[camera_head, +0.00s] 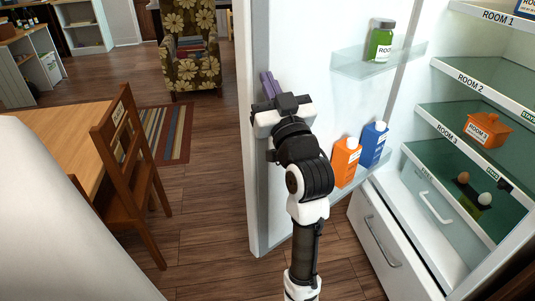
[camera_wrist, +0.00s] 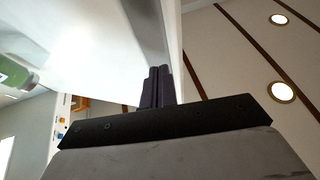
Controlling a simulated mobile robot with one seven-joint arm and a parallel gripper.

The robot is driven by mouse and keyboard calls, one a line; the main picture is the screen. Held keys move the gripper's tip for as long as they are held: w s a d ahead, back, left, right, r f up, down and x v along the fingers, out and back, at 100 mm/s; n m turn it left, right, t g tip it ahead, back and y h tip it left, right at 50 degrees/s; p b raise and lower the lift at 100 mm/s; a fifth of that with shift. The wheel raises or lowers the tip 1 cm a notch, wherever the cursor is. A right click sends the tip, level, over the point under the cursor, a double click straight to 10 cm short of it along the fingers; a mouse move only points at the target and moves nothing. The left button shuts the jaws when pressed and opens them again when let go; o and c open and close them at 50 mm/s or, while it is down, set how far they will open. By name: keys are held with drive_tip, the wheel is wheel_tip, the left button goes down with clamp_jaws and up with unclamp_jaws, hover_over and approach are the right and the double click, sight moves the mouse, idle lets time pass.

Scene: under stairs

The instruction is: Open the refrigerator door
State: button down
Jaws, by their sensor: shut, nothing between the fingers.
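The refrigerator door (camera_head: 256,170) stands wide open, its inner side with clear shelves facing right. The refrigerator interior (camera_head: 470,130) is exposed at the right, with labelled shelves. My gripper (camera_head: 268,84) is at the door's inner side near its free edge, fingers together with nothing between them. In the wrist view the shut purple fingers (camera_wrist: 158,87) point up along the door's edge (camera_wrist: 150,35). Whether they touch the door I cannot tell. The door's outer side and handle are hidden.
The door shelves hold a green jar (camera_head: 381,42), an orange bottle (camera_head: 346,160) and a blue bottle (camera_head: 374,143). A white drawer (camera_head: 378,235) sits low in the refrigerator. A wooden chair (camera_head: 125,165) and table (camera_head: 50,140) stand left, with clear floor between them and the door.

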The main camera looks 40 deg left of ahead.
drive_tip(key=d+f+n+g+h+b, duration=0.1)
drive_tip(key=d+f+n+g+b, duration=0.1)
drive_tip(key=d+f+g, duration=0.5)
drive_tip(key=d+f+n+g+h+b, duration=0.15)
drive_tip(key=d+f, duration=0.25)
drive_tip(key=f, duration=0.7)
drive_tip(key=p, duration=0.3)
approach(269, 145)
drive_tip(key=s+a+r, duration=0.2)
drive_tip(key=a+r, duration=0.1)
drive_tip(key=a, duration=0.3)
drive_tip(key=shift+w+a+f+t, duration=0.3)
drive_tip(key=shift+w+a+t, duration=0.15)
drive_tip(key=shift+a, duration=0.2)
drive_tip(key=shift+a, duration=0.15)
